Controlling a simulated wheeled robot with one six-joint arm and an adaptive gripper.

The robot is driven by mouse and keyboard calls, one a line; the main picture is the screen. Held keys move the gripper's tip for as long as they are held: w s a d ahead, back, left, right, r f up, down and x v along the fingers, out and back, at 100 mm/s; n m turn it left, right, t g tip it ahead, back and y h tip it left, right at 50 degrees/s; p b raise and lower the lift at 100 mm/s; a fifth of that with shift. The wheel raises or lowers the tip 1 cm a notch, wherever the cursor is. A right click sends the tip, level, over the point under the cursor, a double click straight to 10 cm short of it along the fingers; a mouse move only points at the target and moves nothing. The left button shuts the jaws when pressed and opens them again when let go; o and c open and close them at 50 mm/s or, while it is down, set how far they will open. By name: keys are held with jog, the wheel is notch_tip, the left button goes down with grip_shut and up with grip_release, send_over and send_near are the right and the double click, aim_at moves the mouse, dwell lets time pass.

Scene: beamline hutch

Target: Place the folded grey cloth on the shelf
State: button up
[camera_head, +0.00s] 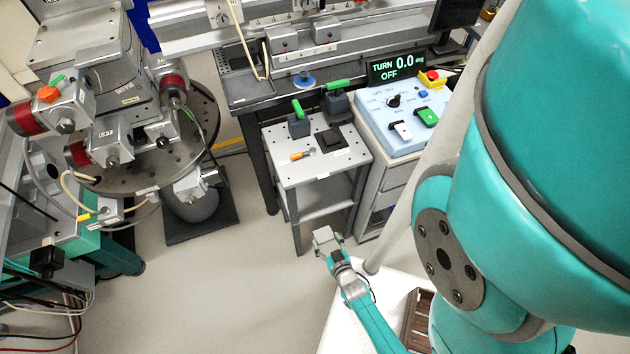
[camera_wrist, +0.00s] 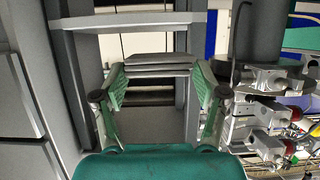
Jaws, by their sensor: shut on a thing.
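My gripper (camera_head: 325,240) is shut on the folded grey cloth (camera_head: 324,234), low in front of the small stand in the head view. In the wrist view the cloth (camera_wrist: 150,62) shows as a flat layered grey bundle between the two green finger pads of my gripper (camera_wrist: 160,82). The small stand has a perforated top and a lower grey shelf (camera_head: 332,190) between its legs. The cloth is in front of the stand, apart from the shelf in the head view. A grey board (camera_wrist: 140,22) of the stand crosses the wrist view; I cannot tell which level it is.
The stand's top (camera_head: 340,171) holds green-handled blocks, a dark square plate and an orange-handled tool. A cabinet with a blue control box (camera_head: 400,115) adjoins on the right. A large instrument (camera_head: 120,120) stands at left. The floor (camera_head: 235,270) between is clear.

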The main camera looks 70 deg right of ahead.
jog(key=shift+s+a+f, duration=0.2)
jog(key=shift+s+f, duration=0.05)
jog(key=shift+s, duration=0.2)
send_over(311, 209)
jog(key=a, duration=0.1)
jog(key=shift+s, duration=0.35)
jog(key=shift+w+d+f, duration=0.2)
jog(key=shift+f, duration=0.35)
jog(key=shift+w+d+f, duration=0.15)
jog(key=shift+d+f, duration=0.05)
jog(key=shift+f, duration=1.05)
jog(key=o, duration=0.6)
